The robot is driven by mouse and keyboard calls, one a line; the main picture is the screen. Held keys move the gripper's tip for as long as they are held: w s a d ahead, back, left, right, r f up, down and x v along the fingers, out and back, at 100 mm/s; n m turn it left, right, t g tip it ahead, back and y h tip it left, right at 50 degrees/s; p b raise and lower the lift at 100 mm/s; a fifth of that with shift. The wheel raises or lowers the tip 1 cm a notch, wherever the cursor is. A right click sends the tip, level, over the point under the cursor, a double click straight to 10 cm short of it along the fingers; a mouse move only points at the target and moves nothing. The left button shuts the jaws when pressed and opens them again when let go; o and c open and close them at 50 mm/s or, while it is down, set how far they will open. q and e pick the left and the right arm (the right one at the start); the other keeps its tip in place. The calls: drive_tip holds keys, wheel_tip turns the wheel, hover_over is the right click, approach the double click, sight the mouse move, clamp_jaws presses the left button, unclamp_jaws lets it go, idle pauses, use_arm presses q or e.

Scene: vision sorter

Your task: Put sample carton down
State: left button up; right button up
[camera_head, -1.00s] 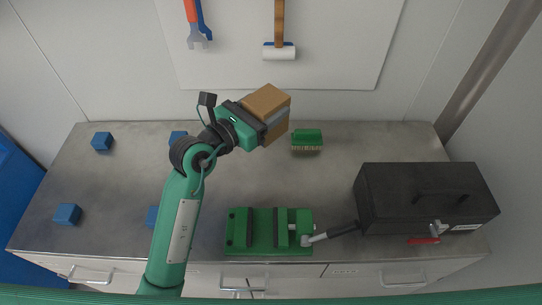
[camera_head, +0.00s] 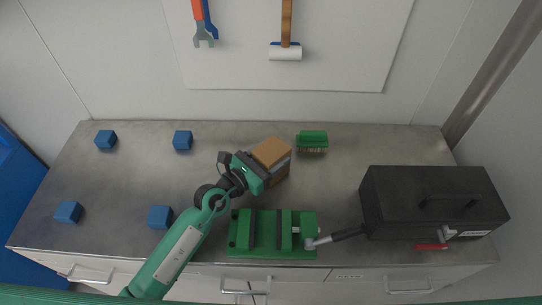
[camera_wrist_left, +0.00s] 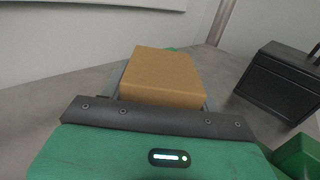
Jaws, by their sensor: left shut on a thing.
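The sample carton is a brown box (camera_head: 271,152), seen in the head view near the middle of the metal bench. My left gripper (camera_head: 266,170) is shut on it. In the left wrist view the carton (camera_wrist_left: 163,75) sits upright just past the dark edge of my gripper (camera_wrist_left: 160,110). The carton is low, at or close above the bench top; I cannot tell whether it touches. Its lower part is partly hidden by the gripper. My right gripper is not in view.
A green vise (camera_head: 265,246) stands just in front of the carton. A green brush (camera_head: 312,140) lies behind it to the right. A black toolbox (camera_head: 430,200) is at the right. Several blue blocks (camera_head: 160,217) sit at the left. The bench (camera_head: 335,180) is bare right of the carton.

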use_arm(q)
drive_tip(key=shift+f, duration=0.1)
drive_tip(key=o, duration=1)
drive_tip(key=shift+f, duration=0.1)
drive_tip(key=o, duration=0.4)
